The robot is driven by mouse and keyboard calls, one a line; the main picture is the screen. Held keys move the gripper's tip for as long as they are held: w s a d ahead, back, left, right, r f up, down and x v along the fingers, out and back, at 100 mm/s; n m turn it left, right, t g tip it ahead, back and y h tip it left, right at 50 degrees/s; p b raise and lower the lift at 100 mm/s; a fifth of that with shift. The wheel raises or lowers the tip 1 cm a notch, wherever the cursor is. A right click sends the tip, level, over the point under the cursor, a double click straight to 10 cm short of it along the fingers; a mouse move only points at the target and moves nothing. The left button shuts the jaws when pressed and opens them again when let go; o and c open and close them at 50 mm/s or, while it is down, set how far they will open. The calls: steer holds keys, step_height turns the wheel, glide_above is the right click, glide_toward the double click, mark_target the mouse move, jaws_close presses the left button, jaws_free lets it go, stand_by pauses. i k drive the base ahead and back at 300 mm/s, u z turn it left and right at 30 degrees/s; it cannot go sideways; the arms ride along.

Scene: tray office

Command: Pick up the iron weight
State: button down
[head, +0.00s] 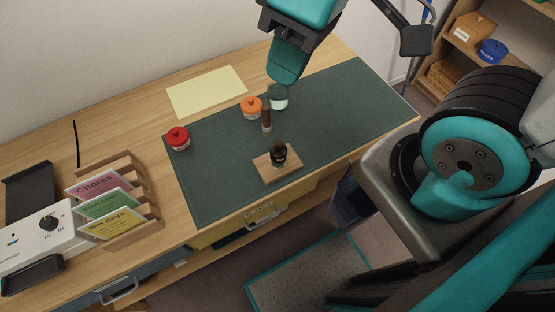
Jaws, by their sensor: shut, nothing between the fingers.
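A small dark, rounded object (278,153), which looks like the iron weight, stands on a wooden board (265,174) near the front edge of the green desk mat. Its exact shape is too small to tell. My gripper (286,78) is shut and empty. It points down over the back part of the mat, above and behind the dark object in the picture and apart from it.
A clear glass jar (278,97) is just below my gripper. An orange-lidded jar (251,107), a brown upright object (266,121) and a red-lidded jar (178,138) stand nearby. A card rack (150,205) is at left. The mat's right side (350,95) is clear.

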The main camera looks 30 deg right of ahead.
mark_target(279, 151)
steer(key=z, duration=1.6)
steer(key=k, duration=1)
steer(key=u, duration=1.05)
steer(key=i, duration=0.5)
steer(key=z, duration=0.05)
